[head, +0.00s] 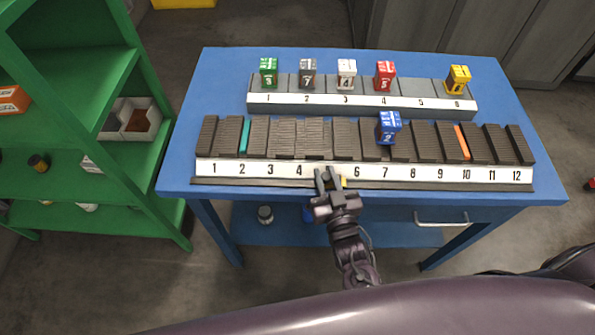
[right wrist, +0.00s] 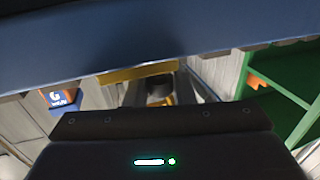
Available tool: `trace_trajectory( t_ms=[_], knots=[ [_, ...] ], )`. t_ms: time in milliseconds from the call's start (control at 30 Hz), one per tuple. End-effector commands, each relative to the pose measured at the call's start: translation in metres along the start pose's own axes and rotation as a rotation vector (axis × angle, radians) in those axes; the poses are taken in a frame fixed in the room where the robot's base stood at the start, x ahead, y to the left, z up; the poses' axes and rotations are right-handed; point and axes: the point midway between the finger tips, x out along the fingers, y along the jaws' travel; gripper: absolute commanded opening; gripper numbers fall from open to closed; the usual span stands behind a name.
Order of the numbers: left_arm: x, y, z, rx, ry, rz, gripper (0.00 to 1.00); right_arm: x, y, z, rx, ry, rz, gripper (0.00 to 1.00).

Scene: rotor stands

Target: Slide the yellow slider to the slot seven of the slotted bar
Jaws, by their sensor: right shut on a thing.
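The slotted bar (head: 435,172) lies along the front of the blue table, with a white strip numbered 1 to 12. The yellow slider (head: 344,182) sits at its front edge, mostly hidden by my right gripper; the part that shows is between the covered 5 and the 6. My right gripper (head: 327,180) is shut on it, in front of slot five. In the right wrist view a yellow piece (right wrist: 140,72) shows at the fingers (right wrist: 160,92). Slot seven's label stands to the right of the gripper. My left gripper is not in view.
A grey rack (head: 420,87) behind holds green, grey, white, red and yellow blocks. A green shelf (head: 150,120) stands left. The bar's front edge right of the gripper is clear.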

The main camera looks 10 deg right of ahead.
Motion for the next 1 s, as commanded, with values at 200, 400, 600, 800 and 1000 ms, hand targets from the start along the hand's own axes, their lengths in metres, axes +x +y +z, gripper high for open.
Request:
trace_trajectory(
  t_ms=[200,400,600,800,1000],
  knots=[
    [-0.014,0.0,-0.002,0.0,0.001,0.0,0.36,-0.016,0.059,-0.002,-0.003,-0.002,0.0,0.0],
    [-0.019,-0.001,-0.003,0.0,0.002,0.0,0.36,-0.025,0.094,-0.001,0.0,0.0,0.0,0.0],
    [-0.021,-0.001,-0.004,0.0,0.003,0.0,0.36,-0.03,0.11,0.0,0.001,0.001,0.0,0.0],
    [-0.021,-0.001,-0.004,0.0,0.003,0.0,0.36,-0.03,0.113,0.0,0.001,0.002,0.0,0.0],
    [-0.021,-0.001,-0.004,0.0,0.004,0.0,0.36,-0.03,0.112,0.0,0.001,0.001,0.0,0.0]
  ],
)
